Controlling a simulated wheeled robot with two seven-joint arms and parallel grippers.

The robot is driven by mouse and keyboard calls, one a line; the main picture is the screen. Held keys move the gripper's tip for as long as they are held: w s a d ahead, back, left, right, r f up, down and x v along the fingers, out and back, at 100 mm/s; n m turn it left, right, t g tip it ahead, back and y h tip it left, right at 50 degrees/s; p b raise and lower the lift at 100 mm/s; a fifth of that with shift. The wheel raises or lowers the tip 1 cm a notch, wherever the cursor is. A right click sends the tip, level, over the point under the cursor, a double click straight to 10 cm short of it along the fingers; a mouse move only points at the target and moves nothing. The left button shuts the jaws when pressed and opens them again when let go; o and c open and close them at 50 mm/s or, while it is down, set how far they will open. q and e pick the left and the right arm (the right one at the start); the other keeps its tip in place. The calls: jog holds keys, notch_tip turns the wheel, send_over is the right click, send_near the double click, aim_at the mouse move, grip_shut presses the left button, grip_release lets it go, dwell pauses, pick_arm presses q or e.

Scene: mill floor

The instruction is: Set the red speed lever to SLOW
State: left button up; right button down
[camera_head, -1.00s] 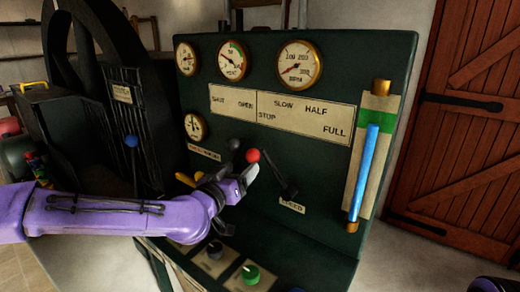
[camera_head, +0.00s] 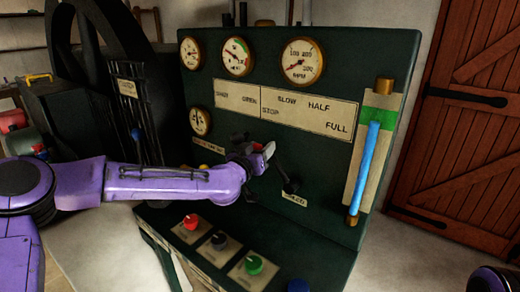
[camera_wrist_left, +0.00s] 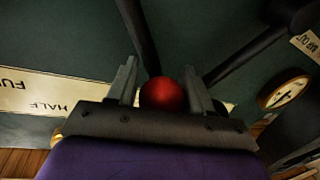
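The red knob (camera_head: 258,147) of the speed lever is mostly hidden behind my left gripper (camera_head: 265,153) in the head view. In the left wrist view the red knob (camera_wrist_left: 163,94) fills the gap between the two fingers of my left gripper (camera_wrist_left: 162,84), which look shut on it. The black lever shaft (camera_head: 280,170) leans up and left from its pivot above the speed label (camera_head: 294,199). The scale plate (camera_head: 308,109) above carries STOP, SLOW, HALF and FULL. My right gripper is out of view.
A black lever (camera_wrist_left: 255,47) stands close beside the red knob in the left wrist view. Red, black and green knobs (camera_head: 254,264) sit on the lower ledge under my left arm. A blue gauge tube (camera_head: 364,168) is at the panel's right.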

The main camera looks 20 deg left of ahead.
pick_arm(q)
grip_shut()
jog(key=d+r+m, duration=0.1)
jog(key=s+d+m, duration=0.1)
jog(key=d+m, duration=0.1)
jog(key=s+d+r+m+t, duration=0.1)
jog(key=d+m, duration=0.1)
jog(key=shift+r, duration=0.35)
jog(key=o, duration=0.9)
grip_release()
jog(key=shift+o, duration=0.8)
jog(key=shift+w+a, duration=0.1)
jog(key=shift+a, duration=0.05)
